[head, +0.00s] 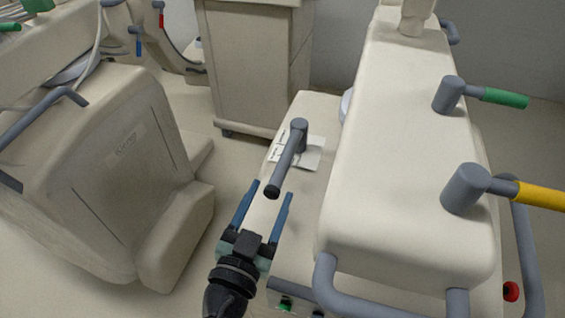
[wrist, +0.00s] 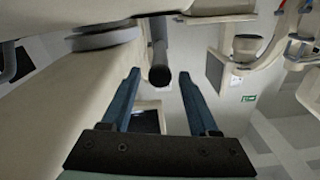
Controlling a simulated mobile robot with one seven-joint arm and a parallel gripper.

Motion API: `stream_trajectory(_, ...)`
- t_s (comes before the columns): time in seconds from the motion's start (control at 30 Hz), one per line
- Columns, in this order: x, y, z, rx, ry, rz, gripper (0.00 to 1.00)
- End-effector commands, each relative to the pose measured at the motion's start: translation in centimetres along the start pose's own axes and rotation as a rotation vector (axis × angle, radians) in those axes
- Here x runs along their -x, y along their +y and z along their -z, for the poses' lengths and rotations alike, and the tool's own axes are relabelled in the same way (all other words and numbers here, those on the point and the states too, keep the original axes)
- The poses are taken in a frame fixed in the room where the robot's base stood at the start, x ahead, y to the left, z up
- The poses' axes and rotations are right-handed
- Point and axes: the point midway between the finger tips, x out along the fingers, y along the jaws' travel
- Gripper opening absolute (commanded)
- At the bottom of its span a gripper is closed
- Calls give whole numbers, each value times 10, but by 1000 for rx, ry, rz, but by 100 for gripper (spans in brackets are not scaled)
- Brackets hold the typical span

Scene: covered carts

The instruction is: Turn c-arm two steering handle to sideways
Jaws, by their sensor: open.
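The steering handle (head: 286,165) is a grey bar with a dark end cap, reaching from a short post on the low cream deck of the right-hand cart toward my gripper. A white label sheet (head: 312,154) lies by its post. My gripper (head: 272,189) is open, with its two blue fingers pointing at the handle's free end. In the wrist view the handle's dark round end (wrist: 159,76) shows between the tips of the open fingers (wrist: 159,73), with gaps on both sides. I see no contact. I cannot read which unit number the cart bears.
The right-hand cart's tall cream body (head: 385,170) stands close right of the handle, with a green-gripped lever (head: 500,97), a yellow-gripped lever (head: 535,195) and a grey rail (head: 375,300). Another cream machine (head: 110,170) stands left. A cabinet (head: 252,65) stands behind. Floor shows between the machines.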

Motion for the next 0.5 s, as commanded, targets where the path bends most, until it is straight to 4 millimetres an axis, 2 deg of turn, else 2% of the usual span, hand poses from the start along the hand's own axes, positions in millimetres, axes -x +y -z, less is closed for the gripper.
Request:
stream_trajectory(0.03, -13, 0, 4, 0, 2, -3, 61)
stream_trajectory(0.2, -47, 0, 3, -1, 2, -3, 61)
stream_trajectory(0.33, -65, 0, 2, -1, 1, -2, 61)
stream_trajectory(0.5, -78, 1, 1, -1, 0, -2, 61)
